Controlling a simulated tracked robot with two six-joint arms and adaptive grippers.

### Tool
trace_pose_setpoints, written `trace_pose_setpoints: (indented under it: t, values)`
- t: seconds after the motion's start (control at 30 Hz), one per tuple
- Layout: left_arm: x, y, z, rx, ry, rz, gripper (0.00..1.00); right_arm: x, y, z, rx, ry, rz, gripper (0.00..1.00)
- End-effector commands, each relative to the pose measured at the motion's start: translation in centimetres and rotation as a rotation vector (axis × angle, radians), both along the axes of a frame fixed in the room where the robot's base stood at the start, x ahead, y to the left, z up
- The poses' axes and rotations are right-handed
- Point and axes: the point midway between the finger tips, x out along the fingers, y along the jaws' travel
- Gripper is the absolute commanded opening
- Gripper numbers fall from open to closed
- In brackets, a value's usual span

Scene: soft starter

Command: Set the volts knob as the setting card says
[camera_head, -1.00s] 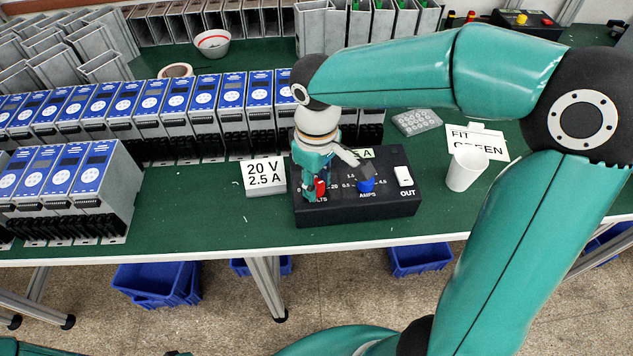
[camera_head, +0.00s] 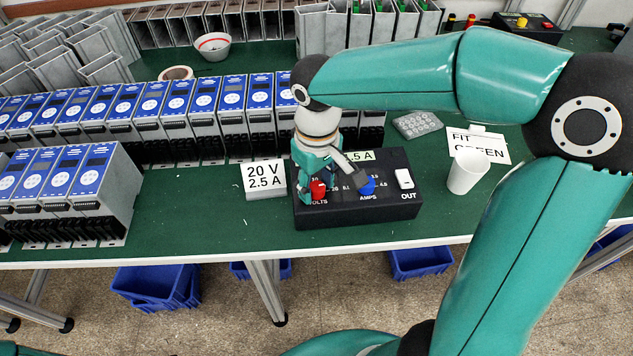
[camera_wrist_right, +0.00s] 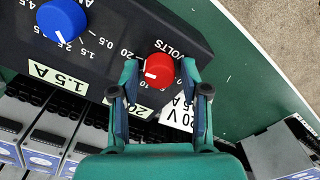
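The red volts knob (camera_head: 318,189) is at the left of a black control box (camera_head: 340,212). In the right wrist view the red knob (camera_wrist_right: 160,68) stands between the fingertips of my right gripper (camera_wrist_right: 160,76), which are apart with gaps on both sides. Its white pointer faces left in that view. My right gripper also shows over the knob in the head view (camera_head: 324,178). The setting card (camera_head: 265,177) reads 20 V, 2.5 A and stands left of the box. The wrist view shows part of this card (camera_wrist_right: 176,108). My left gripper is not in view.
The blue amps knob (camera_head: 367,187) and a white OUT switch (camera_head: 405,178) are on the same box. A white cup (camera_head: 467,172) stands to the right. Rows of blue-fronted units (camera_head: 205,98) stand behind. The green table (camera_head: 175,205) is clear left of the card.

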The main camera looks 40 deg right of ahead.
Motion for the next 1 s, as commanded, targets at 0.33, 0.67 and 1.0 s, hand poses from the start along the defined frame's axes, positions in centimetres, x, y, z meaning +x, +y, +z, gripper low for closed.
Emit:
trace_pose_setpoints:
  t: [0.33, 0.67, 1.0]
  values:
    - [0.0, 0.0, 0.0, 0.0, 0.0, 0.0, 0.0, -0.1, 0.0, 0.0, 0.0, 0.003, 0.002, 0.57]
    - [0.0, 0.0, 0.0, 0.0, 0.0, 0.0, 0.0, 0.1, 0.0, 3.8, -0.001, -0.003, 0.001, 0.57]
    - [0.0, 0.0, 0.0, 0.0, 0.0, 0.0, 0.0, 0.1, 0.0, 10.1, 0.0, -0.001, 0.002, 0.57]
